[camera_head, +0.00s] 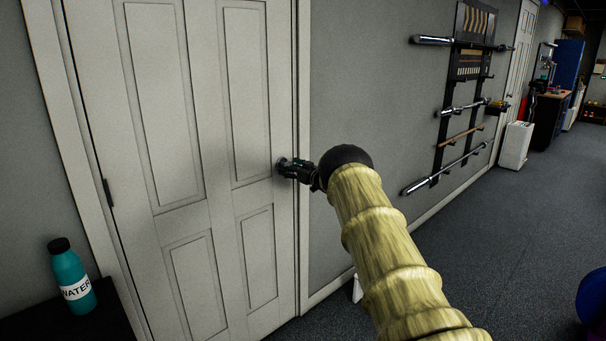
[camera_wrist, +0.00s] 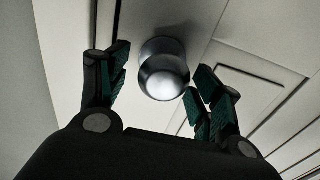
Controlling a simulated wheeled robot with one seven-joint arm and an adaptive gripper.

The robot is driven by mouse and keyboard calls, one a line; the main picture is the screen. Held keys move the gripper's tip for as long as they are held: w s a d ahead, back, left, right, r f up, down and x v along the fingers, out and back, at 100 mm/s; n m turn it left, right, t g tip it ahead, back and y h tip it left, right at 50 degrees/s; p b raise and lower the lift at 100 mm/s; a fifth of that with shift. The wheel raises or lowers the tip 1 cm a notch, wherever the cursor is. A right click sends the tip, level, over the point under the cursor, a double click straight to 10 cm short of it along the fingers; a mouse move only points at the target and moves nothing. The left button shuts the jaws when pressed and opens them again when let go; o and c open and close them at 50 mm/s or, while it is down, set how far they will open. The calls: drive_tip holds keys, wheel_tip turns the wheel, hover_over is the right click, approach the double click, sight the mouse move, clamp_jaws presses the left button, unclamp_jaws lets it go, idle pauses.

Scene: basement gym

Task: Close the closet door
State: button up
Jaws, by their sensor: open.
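The closet door (camera_head: 215,150) is a white panelled door at the left of the head view. It looks flush, or nearly flush, with its white frame (camera_head: 303,150); a small gap cannot be ruled out. A dark hinge shows on its left edge. My gripper (camera_head: 285,168) is at the door's right edge, by the knob. In the wrist view the round metal door knob (camera_wrist: 163,70) sits between the open fingers of my gripper (camera_wrist: 160,85). I see space on both sides of the knob. In the head view the knob is mostly hidden by my gripper.
A teal water bottle (camera_head: 71,275) stands on a dark surface (camera_head: 95,318) at the lower left. A wall rack (camera_head: 462,110) with several bars hangs on the right wall. A white bin (camera_head: 515,146) stands farther back.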

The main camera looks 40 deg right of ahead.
drive_tip(key=s, duration=1)
drive_tip(key=shift+s+d, duration=0.15)
drive_tip(key=shift+d, duration=0.15)
drive_tip(key=s+a+f+m+g, duration=0.1)
drive_tip(key=s+a+f+g, duration=0.1)
drive_tip(key=a+f, duration=0.85)
drive_tip(key=s+a+f+m+g+h, duration=0.1)
drive_tip(key=s+a+f+g, duration=0.2)
drive_tip(key=s+a+f, duration=0.75)
drive_tip(key=s+a+f+m+g, duration=0.1)
drive_tip(key=s+a+f+g, duration=0.2)
drive_tip(key=s+a+f, duration=0.7)
drive_tip(key=s+a+f+g, duration=0.5)
drive_tip(key=s+a+f, duration=0.7)
drive_tip(key=s+a, duration=0.3)
drive_tip(key=s+a+n+g, duration=0.1)
drive_tip(key=s+a, duration=0.3)
drive_tip(key=s, duration=0.9)
drive_tip(key=s+a+r+n+g+p, duration=0.1)
drive_tip(key=s+a+g, duration=0.3)
drive_tip(key=s, duration=0.9)
drive_tip(key=shift+r, duration=0.15)
drive_tip(key=shift+s, duration=0.1)
